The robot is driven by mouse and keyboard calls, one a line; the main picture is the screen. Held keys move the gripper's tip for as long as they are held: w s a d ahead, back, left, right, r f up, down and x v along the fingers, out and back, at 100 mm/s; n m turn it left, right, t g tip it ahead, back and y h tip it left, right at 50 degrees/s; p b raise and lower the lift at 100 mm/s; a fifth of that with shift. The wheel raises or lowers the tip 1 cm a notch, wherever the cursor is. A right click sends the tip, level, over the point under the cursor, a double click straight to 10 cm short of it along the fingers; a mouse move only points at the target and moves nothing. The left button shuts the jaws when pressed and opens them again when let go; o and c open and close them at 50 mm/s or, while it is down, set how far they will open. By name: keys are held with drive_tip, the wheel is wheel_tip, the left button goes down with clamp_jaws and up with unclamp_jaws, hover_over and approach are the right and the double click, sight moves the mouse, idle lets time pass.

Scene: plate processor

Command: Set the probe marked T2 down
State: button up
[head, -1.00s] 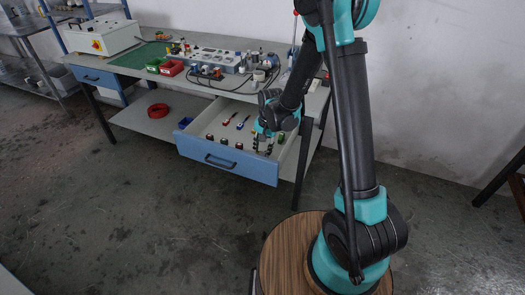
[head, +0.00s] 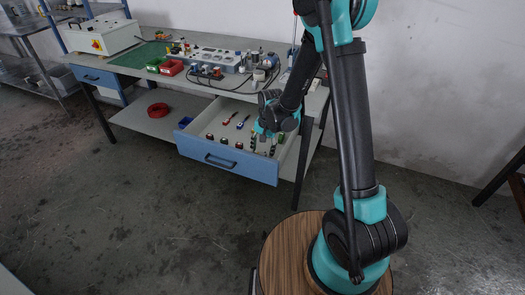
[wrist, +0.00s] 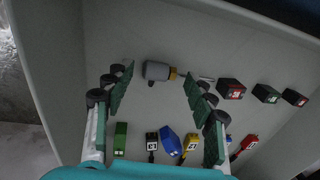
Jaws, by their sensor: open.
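My gripper (wrist: 160,97) is open over the blue-fronted drawer (head: 228,163), its two green-padded fingers spread wide. In the wrist view a grey-bodied piece (wrist: 157,70) with an orange collar and thin tip lies between the fingertips, apart from both. It looks like a probe, but I can read no T2 mark on it. Near the wrist view's lower edge are a green piece (wrist: 120,138), a black labelled one (wrist: 152,141), a blue one (wrist: 169,139), a yellow labelled one (wrist: 190,145) and a red labelled one (wrist: 247,143). Their labels are too small to read surely.
Red (wrist: 231,88) and green (wrist: 266,93) blocks, with another red one (wrist: 295,97), lie to the right in the drawer. The drawer walls stand close around my gripper. The bench top (head: 155,47) above carries bins, a grey device and cables.

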wheel_tip(320, 180, up, 12)
drive_tip(key=d, duration=0.1)
drive_tip(key=s+d+n+t+h, duration=0.1)
drive_tip(key=s+d+n+t, duration=0.2)
drive_tip(key=s+d, duration=1.6)
drive_tip(key=d+f+n, duration=0.1)
drive_tip(key=d, duration=0.2)
drive_tip(key=shift+d+t, duration=0.25)
drive_tip(key=shift+t, duration=0.15)
